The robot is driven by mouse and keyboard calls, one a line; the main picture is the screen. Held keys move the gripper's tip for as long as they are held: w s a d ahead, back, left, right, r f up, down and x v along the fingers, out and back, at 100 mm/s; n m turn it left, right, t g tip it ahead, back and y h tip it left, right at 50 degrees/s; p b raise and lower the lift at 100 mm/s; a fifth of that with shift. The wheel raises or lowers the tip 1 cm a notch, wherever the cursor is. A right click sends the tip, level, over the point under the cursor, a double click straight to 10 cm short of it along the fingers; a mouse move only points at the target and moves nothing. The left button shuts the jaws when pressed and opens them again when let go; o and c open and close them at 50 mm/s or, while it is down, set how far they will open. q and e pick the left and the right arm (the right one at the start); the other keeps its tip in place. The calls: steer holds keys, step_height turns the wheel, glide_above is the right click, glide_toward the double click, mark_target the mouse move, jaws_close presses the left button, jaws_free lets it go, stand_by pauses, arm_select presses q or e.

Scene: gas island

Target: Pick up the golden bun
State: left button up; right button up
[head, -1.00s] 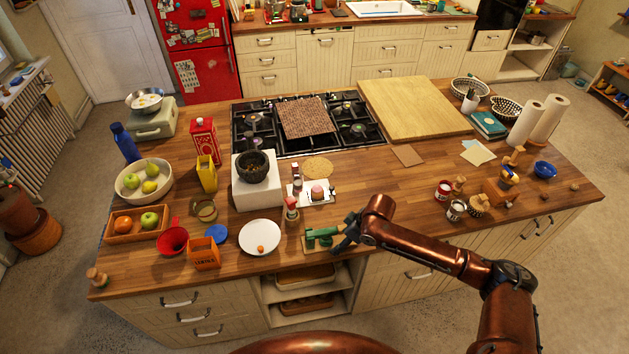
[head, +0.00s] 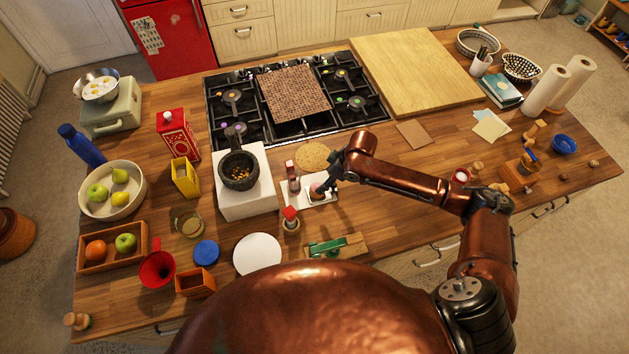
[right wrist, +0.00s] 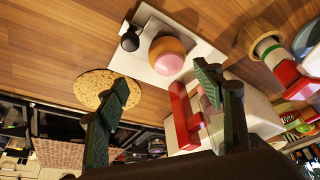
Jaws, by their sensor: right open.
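The golden bun (right wrist: 167,55) is a small round thing with an orange-gold part and a pinkish part. It sits on a white slab (right wrist: 206,52), beside a small black ball (right wrist: 130,41). In the head view the bun (head: 317,190) is partly hidden by my right gripper (head: 330,182), which is close beside and above it. In the right wrist view my right gripper (right wrist: 164,82) is open and empty. Its two fingers are spread, with the bun beyond the gap and apart from them. My left gripper is not in view.
A red item (head: 291,180) stands left of the bun, and a red-topped shaker (head: 291,220) in front. A round cork mat (head: 313,156) lies behind. A white block with a mortar (head: 240,170) is left. A green tool (head: 328,246) lies nearer me.

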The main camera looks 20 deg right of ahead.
steer(key=f, duration=0.1)
steer(key=a+f, duration=0.1)
steer(key=f+p, duration=0.1)
steer(key=shift+a+f, duration=0.2)
steer(key=shift+a, duration=0.2)
steer(key=x, duration=0.2)
steer(key=shift+f+p, duration=0.25)
steer(key=shift+p, duration=0.1)
steer(key=shift+a+f, duration=0.1)
steer(key=shift+f, duration=0.2)
steer(key=shift+c, duration=0.7)
steer(key=c, duration=1.1)
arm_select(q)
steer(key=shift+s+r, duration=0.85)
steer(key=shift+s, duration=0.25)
arm_select(e)
steer(key=shift+c, duration=0.2)
